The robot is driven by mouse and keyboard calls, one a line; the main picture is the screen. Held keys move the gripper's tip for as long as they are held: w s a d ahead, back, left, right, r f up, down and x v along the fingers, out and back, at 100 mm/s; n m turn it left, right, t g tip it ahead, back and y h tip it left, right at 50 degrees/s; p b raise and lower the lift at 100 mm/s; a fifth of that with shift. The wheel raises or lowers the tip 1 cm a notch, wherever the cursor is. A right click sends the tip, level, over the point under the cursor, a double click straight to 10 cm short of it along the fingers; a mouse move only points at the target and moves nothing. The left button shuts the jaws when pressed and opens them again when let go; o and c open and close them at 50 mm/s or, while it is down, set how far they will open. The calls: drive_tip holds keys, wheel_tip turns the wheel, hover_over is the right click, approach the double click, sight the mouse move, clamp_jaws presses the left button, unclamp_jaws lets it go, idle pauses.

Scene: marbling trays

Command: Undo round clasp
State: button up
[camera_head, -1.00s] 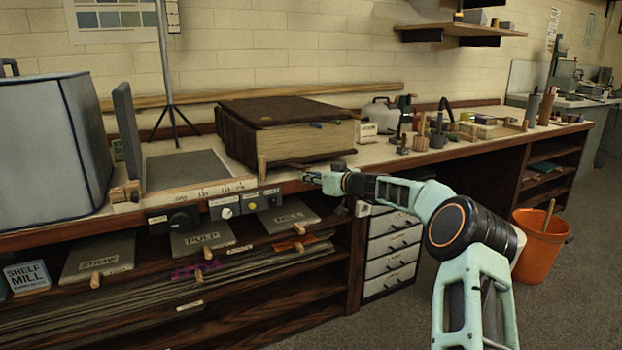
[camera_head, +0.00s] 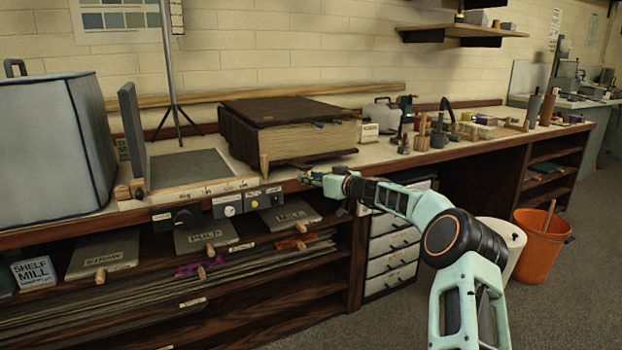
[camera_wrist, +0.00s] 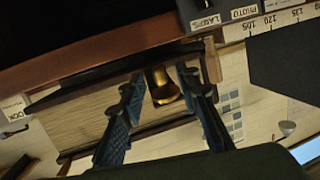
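A thick book (camera_head: 312,139) with a dark brown cover lies on the bench; its pale page block shows in the wrist view (camera_wrist: 85,112). A round brass clasp knob (camera_wrist: 165,88) shows in the wrist view against the book's edge. My gripper (camera_head: 306,178) is at the bench's front edge, just in front of the book. In the wrist view my gripper (camera_wrist: 160,80) is open, with the knob between its two blue fingertips. A gap shows on the knob's left; I cannot tell whether the right finger touches it. The knob is not distinguishable in the head view.
A wooden peg (camera_head: 264,166) stands at the book's near left corner. A shallow tray (camera_head: 187,167) and a grey-blue box (camera_head: 50,140) are to the left. Switch panels (camera_head: 228,207) line the bench front. Small bottles and tools crowd the bench right of the book.

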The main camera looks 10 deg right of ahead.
drive_tip(key=v, duration=1.2)
drive_tip(key=shift+a, duration=0.1)
idle(0.4)
